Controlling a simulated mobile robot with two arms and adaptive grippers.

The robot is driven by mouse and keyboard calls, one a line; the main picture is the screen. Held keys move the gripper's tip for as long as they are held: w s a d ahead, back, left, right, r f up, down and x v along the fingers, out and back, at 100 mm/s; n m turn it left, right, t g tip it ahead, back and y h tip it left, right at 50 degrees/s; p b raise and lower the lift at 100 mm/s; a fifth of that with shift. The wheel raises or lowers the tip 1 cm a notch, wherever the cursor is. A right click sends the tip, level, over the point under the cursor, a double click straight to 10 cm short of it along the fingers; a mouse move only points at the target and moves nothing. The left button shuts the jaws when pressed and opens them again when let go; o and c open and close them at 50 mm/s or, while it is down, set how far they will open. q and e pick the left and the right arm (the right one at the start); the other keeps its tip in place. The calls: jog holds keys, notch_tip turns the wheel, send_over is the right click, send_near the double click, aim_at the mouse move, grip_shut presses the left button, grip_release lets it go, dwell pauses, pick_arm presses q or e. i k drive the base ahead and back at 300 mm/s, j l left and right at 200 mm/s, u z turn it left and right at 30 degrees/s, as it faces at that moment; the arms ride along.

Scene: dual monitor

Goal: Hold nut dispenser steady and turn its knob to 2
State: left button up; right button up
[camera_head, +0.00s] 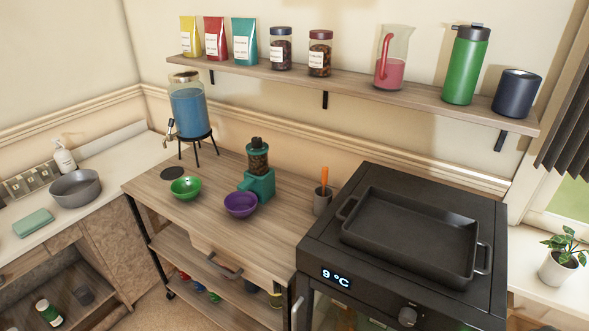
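Neither of my grippers is in the picture, and nothing is touching the dispenser.
A green bowl (186,188) and a blue drink dispenser (190,110) share the cart top (215,222). The black oven (395,230) with a pan (410,232) is farther right. A loaded shelf (350,86) hangs above.

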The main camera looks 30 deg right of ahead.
aim_at(256, 142)
jog(key=i+j+z, duration=0.1)
jog(key=z, duration=0.35)
jog(key=i+j+z, duration=0.2)
jog(key=z, duration=0.25)
jog(key=i+j+z, duration=0.3)
jog(key=z, duration=0.15)
jog(key=i+j+z, duration=0.1)
jog(key=j+z, duration=0.15)
jog(key=z, duration=0.2)
jog(key=i+j, duration=0.1)
jog(key=j, duration=0.35)
jog(key=i+j+z, duration=0.1)
jog(key=j, duration=0.4)
jog(key=i+j, duration=0.15)
jog(key=j, duration=0.3)
jog(key=i+j+z, duration=0.1)
jog(key=j, duration=0.4)
jog(key=k+j+z, duration=0.4)
jog(key=i, duration=0.05)
